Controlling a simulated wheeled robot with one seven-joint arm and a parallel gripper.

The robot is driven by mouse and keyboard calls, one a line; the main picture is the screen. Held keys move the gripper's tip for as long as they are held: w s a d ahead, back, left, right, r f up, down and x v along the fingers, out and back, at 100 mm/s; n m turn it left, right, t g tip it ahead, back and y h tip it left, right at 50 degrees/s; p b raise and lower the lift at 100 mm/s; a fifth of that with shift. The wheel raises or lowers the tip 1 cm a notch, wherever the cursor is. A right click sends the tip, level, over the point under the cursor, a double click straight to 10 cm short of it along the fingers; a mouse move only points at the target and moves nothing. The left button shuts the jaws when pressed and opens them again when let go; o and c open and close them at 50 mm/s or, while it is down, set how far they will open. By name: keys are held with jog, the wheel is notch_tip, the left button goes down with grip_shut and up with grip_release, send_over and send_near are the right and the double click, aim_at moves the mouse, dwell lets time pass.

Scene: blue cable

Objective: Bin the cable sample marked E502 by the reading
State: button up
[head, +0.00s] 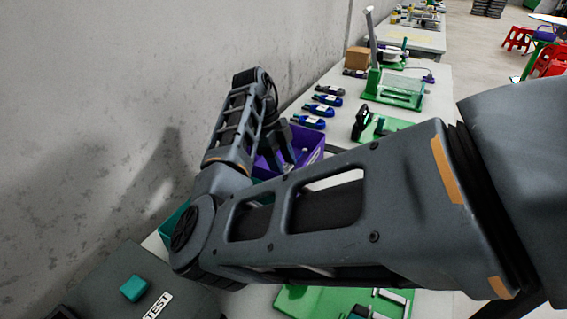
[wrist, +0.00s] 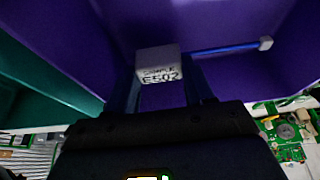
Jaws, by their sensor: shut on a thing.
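The cable sample shows in the wrist view as a white tag (wrist: 158,66) printed SAMPLE E502, with a blue cable (wrist: 225,48) running right to a pale end piece. My gripper (wrist: 163,98) is shut on the sample at the tag. The sample is inside the purple bin (wrist: 245,20), whose walls surround it; whether it touches the floor I cannot tell. In the head view my gripper (head: 284,155) points down into the purple bin (head: 308,143), and the sample is hidden there. A teal bin (wrist: 40,65) stands left of the purple one.
Several blue bundles with white labels (head: 313,122) lie in a row behind the purple bin. A green stand (head: 395,92) and a small device with a dark screen (head: 362,122) are to the right. A TEST label (head: 157,306) and teal block (head: 133,288) are at lower left, near the wall.

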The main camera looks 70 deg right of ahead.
jog(key=shift+f+b, duration=0.7)
jog(key=shift+f, duration=0.35)
dwell(0.5)
jog(key=o, duration=1.2)
jog(key=shift+o, duration=0.2)
notch_tip(320, 180, up, 12)
jog(key=p, duration=0.8)
jog(key=shift+p, duration=0.4)
